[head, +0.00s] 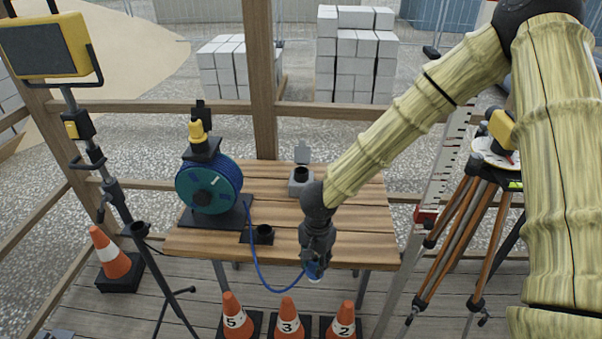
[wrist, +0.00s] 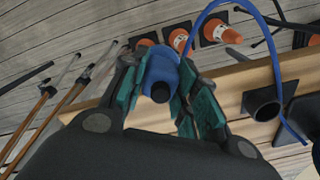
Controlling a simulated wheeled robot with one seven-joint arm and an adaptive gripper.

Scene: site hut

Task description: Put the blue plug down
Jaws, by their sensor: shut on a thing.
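The blue plug (wrist: 163,72) is between the fingers of my gripper (wrist: 158,90) in the wrist view, with its dark round end toward the camera. In the head view my gripper (head: 315,262) hangs at the front edge of the wooden table (head: 345,205), and a bit of the blue plug (head: 314,271) shows below the fingers. A blue cable (head: 262,277) runs from the plug in a low loop to the cable reel (head: 208,186) on the table's left. Most of the plug is hidden by the fingers in the head view.
A dark holder (head: 263,234) stands at the table's front edge and a grey socket box (head: 301,178) at the back. Numbered cones (head: 287,320) stand on the floor in front. A tripod (head: 470,225) is right, a lamp stand (head: 118,195) left. The table's right part is clear.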

